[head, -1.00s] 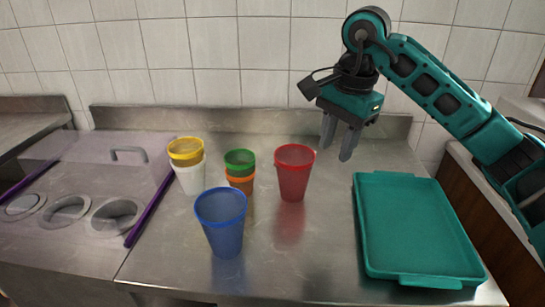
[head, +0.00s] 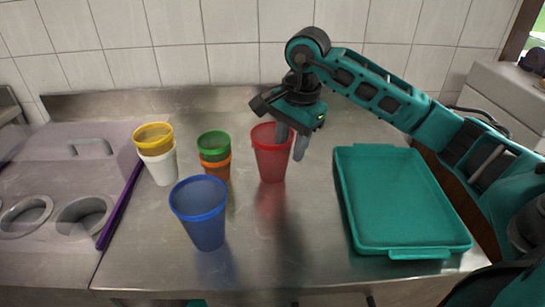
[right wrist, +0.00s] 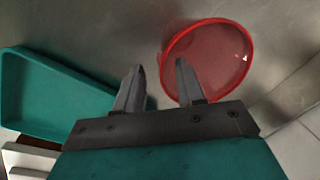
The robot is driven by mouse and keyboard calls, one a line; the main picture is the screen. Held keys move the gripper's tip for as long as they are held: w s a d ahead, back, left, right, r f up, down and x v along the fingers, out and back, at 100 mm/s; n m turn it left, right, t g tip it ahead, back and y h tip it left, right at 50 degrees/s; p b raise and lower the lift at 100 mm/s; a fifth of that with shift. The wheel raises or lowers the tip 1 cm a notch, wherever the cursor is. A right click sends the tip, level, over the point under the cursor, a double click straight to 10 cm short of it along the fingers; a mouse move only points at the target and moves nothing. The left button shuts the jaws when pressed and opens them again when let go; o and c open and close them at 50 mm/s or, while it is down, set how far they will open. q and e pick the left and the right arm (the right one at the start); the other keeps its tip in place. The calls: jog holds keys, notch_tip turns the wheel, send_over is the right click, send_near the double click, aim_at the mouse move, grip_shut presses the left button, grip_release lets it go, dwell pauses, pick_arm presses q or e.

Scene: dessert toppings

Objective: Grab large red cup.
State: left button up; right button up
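The large red cup (head: 270,160) stands upright on the steel counter, right of the small cups. My right gripper (head: 292,145) is at the cup's right rim in the head view, open, with its fingers pointing down. In the right wrist view the red cup (right wrist: 212,62) shows from above. One finger of the gripper (right wrist: 158,88) overlaps the cup's near rim and the other is outside it; I cannot tell whether they touch. Nothing is held. My left gripper is not in view.
A blue cup (head: 202,212) stands front left of the red one. A green cup (head: 213,146) sits in an orange one (head: 218,169), and a yellow cup (head: 153,139) in a white one (head: 160,168). A teal tray (head: 402,247) lies right. Tiled wall is behind.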

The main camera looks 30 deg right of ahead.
aim_at(286, 158)
jog(key=f, duration=0.3)
jog(key=shift+w+a+f, duration=0.2)
jog(key=shift+w+f, duration=0.15)
jog(key=shift+w, duration=0.05)
grip_shut()
